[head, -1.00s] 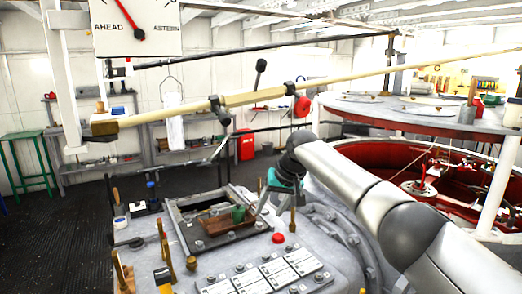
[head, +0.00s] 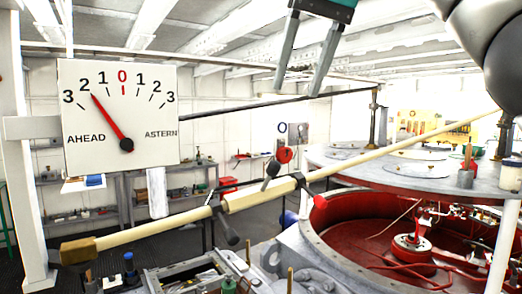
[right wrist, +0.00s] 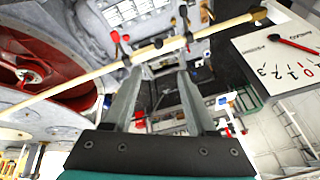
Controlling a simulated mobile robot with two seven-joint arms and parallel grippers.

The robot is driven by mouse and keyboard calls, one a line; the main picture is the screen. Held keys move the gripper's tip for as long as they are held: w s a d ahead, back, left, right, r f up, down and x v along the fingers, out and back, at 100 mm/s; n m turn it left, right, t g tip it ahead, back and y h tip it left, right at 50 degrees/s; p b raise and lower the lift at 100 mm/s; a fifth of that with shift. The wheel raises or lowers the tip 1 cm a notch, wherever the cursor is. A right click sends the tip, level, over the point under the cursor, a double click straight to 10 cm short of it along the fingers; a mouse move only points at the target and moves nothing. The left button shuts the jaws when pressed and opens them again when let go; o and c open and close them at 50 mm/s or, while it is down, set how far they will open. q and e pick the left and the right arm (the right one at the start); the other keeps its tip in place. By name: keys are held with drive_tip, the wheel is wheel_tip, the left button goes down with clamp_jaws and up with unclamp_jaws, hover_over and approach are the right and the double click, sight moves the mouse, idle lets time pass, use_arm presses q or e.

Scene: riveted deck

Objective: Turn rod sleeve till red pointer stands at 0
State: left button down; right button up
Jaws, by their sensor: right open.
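The white dial (head: 120,112) hangs at the left of the head view. Its red pointer (head: 109,121) leans left of the 0 and stands at about 2 on the AHEAD side. The long pale rod (head: 410,148) slants across the view, with the thicker sleeve (head: 262,193) on it between dark collars with handles. A red knob (head: 284,156) stands up near the sleeve's right end. My right gripper (head: 297,93) is open and empty, high above the sleeve and apart from it. In the right wrist view, the open fingers (right wrist: 158,72) show with the rod beyond them. My left gripper is out of view.
A red-lined round pit (head: 370,228) lies at the right, with a grey round platform (head: 400,170) above it. A white post (head: 42,180) stands left, beside the dial. Workbenches line the back wall. The air around the sleeve looks clear.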

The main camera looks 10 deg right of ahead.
sight(276, 162)
drive_tip(key=x, duration=1.3)
drive_tip(key=shift+s+f, duration=0.2)
drive_tip(key=shift+f, duration=0.25)
drive_tip(key=shift+w+f, duration=0.15)
drive_tip(key=shift+f, duration=0.2)
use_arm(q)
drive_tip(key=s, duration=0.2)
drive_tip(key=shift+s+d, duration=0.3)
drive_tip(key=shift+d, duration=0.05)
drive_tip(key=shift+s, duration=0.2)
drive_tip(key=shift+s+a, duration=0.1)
use_arm(e)
clamp_jaws()
